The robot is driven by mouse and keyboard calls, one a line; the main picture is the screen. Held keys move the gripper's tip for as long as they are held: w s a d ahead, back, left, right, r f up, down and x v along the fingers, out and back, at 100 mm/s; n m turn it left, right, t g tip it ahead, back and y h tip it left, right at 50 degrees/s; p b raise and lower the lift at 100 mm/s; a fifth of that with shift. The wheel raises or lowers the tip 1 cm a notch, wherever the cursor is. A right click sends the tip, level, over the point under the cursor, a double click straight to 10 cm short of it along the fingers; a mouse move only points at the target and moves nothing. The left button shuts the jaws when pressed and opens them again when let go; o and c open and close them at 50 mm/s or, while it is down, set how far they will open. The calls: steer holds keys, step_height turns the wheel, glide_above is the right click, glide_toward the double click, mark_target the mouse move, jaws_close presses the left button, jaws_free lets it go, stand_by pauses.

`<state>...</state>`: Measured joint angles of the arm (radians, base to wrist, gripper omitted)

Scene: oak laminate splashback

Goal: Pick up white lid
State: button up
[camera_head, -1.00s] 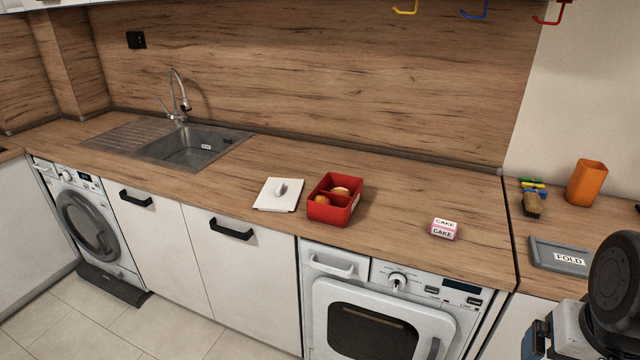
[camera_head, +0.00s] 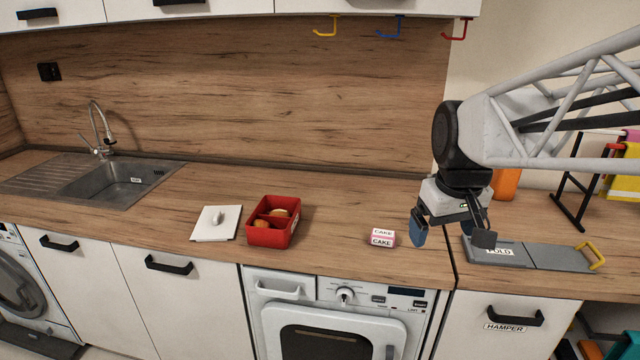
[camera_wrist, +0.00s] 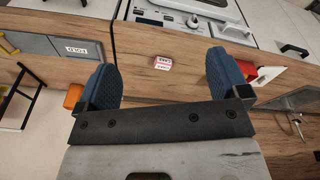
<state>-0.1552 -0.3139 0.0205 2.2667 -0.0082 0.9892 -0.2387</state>
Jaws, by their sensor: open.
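The white lid (camera_head: 216,224) is a flat square with a raised handle on top. It lies on the wooden counter in the head view, just left of the red box. My gripper (camera_head: 447,236) is open and empty, above the counter's right part, right of the cake box and well to the right of the lid. In the wrist view my gripper (camera_wrist: 164,80) shows two blue finger pads spread apart, with counter between them. That view also has a white and red shape (camera_wrist: 258,80) partly hidden behind the right finger; I cannot tell the lid apart there.
A red divided box (camera_head: 268,234) with food in it stands beside the lid. A small pink and white cake box (camera_head: 382,238) stands between it and my gripper. The sink (camera_head: 112,182) is at left. A grey fold board (camera_head: 540,256) lies at right. Hooks (camera_head: 390,28) hang above.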

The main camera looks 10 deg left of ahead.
steer(key=w+a+r+n, duration=0.1)
steer(key=w+a+n, duration=0.3)
steer(key=w+a, duration=1)
steer(key=n+g, duration=0.2)
steer(key=n, duration=1)
glide_above(216, 215)
steer(key=f, duration=1.3)
steer(key=d+f, duration=0.1)
steer(key=f, duration=0.5)
steer(key=shift+w+f, duration=0.15)
steer(key=shift+f, duration=0.1)
steer(key=shift+a+f, duration=0.25)
steer(key=shift+a, duration=0.25)
steer(key=shift+f, duration=1.3)
